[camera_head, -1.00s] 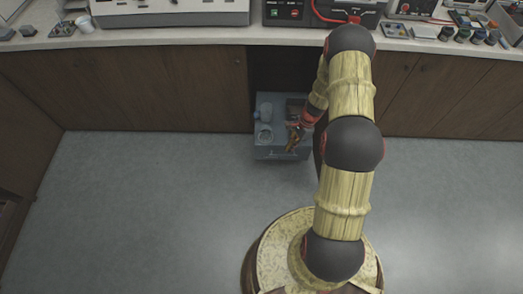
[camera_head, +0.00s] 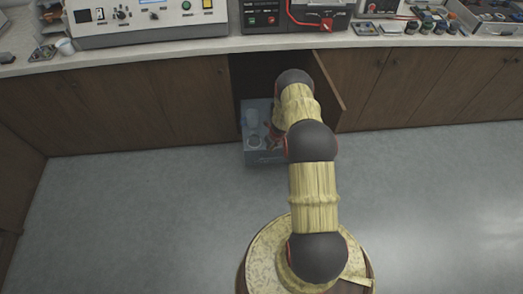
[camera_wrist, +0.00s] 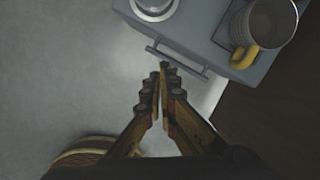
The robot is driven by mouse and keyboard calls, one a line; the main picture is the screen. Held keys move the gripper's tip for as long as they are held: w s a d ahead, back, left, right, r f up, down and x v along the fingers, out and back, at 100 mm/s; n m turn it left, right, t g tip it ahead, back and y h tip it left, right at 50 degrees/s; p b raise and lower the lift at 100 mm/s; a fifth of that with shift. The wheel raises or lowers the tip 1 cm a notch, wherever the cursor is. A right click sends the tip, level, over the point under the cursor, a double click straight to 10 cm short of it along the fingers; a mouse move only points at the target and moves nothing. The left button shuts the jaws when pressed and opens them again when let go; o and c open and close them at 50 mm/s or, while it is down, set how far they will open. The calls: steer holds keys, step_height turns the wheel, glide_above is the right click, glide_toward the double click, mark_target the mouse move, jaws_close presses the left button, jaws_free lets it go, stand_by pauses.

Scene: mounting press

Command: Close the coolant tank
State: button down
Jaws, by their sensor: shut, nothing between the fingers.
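The coolant tank appears to be the blue-grey box (camera_head: 263,158) standing out of the open cabinet under the bench. In the wrist view its grey top (camera_wrist: 205,22) carries a round clear or metal vessel (camera_wrist: 155,8) and a grey mug (camera_wrist: 268,20) with a yellow handle. A bar handle (camera_wrist: 178,62) runs along its front edge. My gripper (camera_wrist: 164,68) is shut and empty, its fingertips close to the bar handle; I cannot tell whether they touch it. In the head view my arm hides part of the tank's right side.
A cabinet door (camera_head: 326,84) stands open to the right of the tank, close to my arm. The bench above holds a white control panel (camera_head: 150,22) and a black unit (camera_head: 268,17). The grey floor (camera_head: 130,215) is clear.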

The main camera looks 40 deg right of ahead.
steer(key=b+x, duration=0.4)
steer(key=x, duration=0.5)
steer(key=b, duration=0.2)
glide_above(262, 152)
steer(key=s, duration=0.1)
steer(key=shift+a+f, duration=0.15)
steer(key=shift+f, duration=0.25)
